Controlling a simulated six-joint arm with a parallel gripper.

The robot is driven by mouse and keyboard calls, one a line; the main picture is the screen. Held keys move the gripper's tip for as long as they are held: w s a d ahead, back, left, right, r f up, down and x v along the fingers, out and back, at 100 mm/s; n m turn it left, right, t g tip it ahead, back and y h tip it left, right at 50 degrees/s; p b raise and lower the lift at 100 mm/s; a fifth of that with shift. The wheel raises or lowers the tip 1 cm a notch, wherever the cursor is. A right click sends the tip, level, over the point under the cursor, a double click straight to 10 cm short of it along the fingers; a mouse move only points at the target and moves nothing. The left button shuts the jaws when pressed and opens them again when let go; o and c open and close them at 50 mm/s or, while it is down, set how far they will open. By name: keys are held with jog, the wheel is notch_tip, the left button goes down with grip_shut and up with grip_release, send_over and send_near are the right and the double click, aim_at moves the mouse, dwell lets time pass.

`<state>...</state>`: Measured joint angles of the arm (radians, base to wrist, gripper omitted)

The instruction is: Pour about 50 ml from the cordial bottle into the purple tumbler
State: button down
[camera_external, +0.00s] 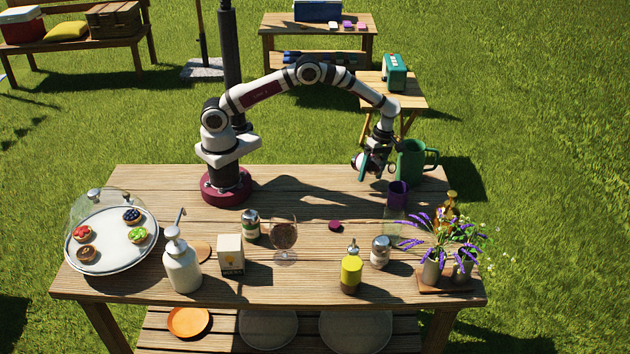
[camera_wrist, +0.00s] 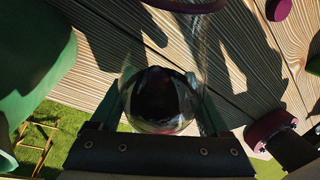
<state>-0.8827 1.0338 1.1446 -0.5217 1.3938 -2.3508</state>
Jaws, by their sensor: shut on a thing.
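My gripper (camera_external: 372,165) is shut on a clear glass vessel with dark contents, which I take to be the cordial bottle; it hangs above the back right of the table. In the wrist view the rounded glass of this bottle (camera_wrist: 160,100) sits between the teal fingers, and its clear part stretches toward the top edge. Its tilt and mouth are hard to make out. The purple tumbler (camera_external: 397,193) stands just right of and below my gripper, near the green jug. In the wrist view a purple rim at the top edge (camera_wrist: 187,5) is probably the tumbler. The tumbler's inside is not clear.
The green jug (camera_external: 411,160) stands close behind the tumbler. A clear glass (camera_external: 394,224) is in front of it. A small maroon cap (camera_external: 335,225), a stemmed glass (camera_external: 284,236), a yellow bottle (camera_external: 351,270), a shaker (camera_external: 380,252) and flower vases (camera_external: 431,268) stand nearer the front.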

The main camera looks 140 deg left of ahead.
jog(key=shift+s+f+g, duration=0.15)
jog(key=shift+f+g, duration=0.05)
jog(key=shift+g, duration=0.3)
jog(key=shift+r+g, duration=0.7)
jog(key=shift+g, duration=0.1)
jog(key=shift+r+n+g+y, duration=0.1)
jog(key=shift+n+g+y, duration=0.2)
jog(key=shift+g, duration=0.3)
dwell(0.4)
jog(key=shift+t, duration=0.6)
jog(key=shift+f+t, duration=0.6)
dwell(1.0)
